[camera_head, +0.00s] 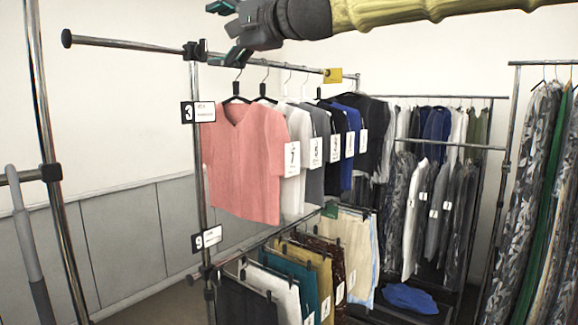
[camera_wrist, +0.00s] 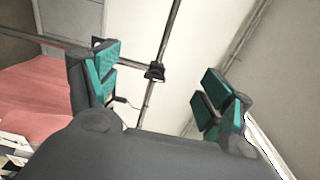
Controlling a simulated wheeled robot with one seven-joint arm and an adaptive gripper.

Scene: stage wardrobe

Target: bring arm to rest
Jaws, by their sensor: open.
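My gripper (camera_head: 229,32) is at the top of the head view, at the end of my arm, which comes in from the upper right in a yellow sleeve. The gripper is beside and above the upper rail of the clothes rack (camera_head: 130,44). In the wrist view its two teal-padded fingers (camera_wrist: 160,98) stand wide apart with nothing between them. A pink shirt (camera_head: 245,160) hangs from the upper rail below the gripper. It also shows at the left of the wrist view (camera_wrist: 45,105).
More shirts with number tags hang behind the pink one. Trousers (camera_head: 283,290) hang on a lower rail. Other racks with clothes (camera_head: 520,190) stand at the right and back. A blue cloth (camera_head: 410,298) lies low at the back. A metal upright (camera_head: 60,200) stands at the left.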

